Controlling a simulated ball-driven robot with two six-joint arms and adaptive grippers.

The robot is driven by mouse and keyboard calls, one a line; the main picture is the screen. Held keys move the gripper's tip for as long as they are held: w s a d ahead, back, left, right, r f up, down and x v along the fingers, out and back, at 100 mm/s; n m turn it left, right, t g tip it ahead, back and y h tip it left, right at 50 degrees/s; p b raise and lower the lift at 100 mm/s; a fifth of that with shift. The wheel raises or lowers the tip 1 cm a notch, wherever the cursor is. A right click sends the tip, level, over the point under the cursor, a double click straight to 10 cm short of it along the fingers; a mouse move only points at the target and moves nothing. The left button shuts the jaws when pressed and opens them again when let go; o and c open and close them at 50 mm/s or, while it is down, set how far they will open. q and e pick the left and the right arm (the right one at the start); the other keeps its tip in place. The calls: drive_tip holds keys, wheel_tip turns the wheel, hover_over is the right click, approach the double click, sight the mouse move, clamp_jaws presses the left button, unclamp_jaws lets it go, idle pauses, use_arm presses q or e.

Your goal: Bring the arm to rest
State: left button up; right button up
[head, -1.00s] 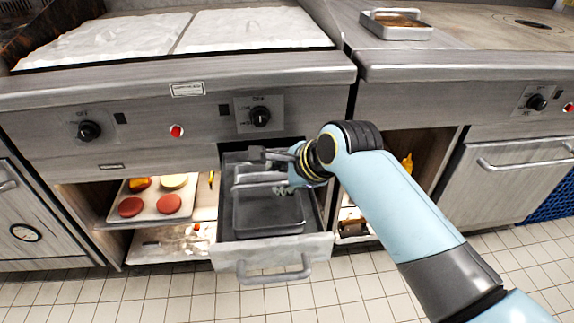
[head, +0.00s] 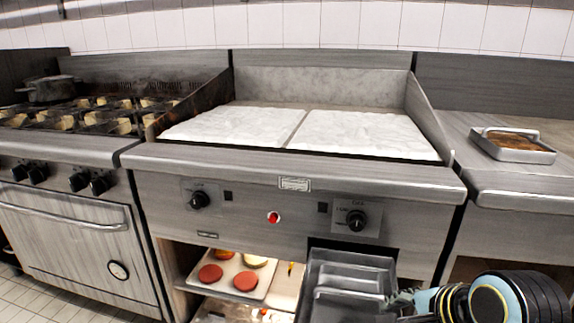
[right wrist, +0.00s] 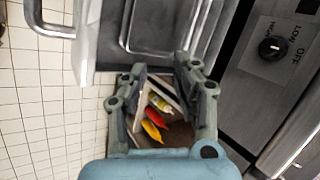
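My right arm comes in at the lower right of the head view, with the right gripper (head: 402,302) in front of the open drawer at the bottom edge. In the right wrist view the two fingers of my right gripper (right wrist: 160,72) stand apart with nothing between them, so it is open and empty. The pulled-out drawer front (right wrist: 86,45) with its bar handle (right wrist: 45,22) is left of the fingers there. A metal pan (right wrist: 150,30) lies in the drawer above the fingertips. My left gripper is not in view.
The griddle (head: 300,130) has two white covered plates, with its knob panel (head: 270,215) below. A tray of red and yellow rounds (head: 262,285) sits on the shelf. A burner range (head: 80,140) is left and a small filled pan (head: 513,157) right. Bottles (right wrist: 155,130) show beyond the fingers.

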drive_tip(key=s+d+r+n+g+h, duration=0.1)
drive_tip(key=s+d+r+n+g, duration=0.15)
drive_tip(key=s+n, duration=0.75)
drive_tip(key=s+d+r+n+g+h, duration=0.15)
drive_tip(key=s+d+n, duration=0.25)
drive_tip(key=s+n, duration=0.55)
drive_tip(key=s+d+f+m+g, duration=0.1)
drive_tip(key=s+f, duration=0.2)
drive_tip(key=f, duration=1.1)
drive_tip(key=s+d+f+m, duration=0.1)
drive_tip(key=s+d+f, duration=0.15)
drive_tip(key=f, duration=1.15)
drive_tip(key=s+f+g, duration=0.1)
drive_tip(key=s+f, duration=1.2)
drive_tip(key=s, duration=0.4)
drive_tip(key=shift+s+f+m, duration=0.1)
drive_tip(key=shift+m, duration=0.15)
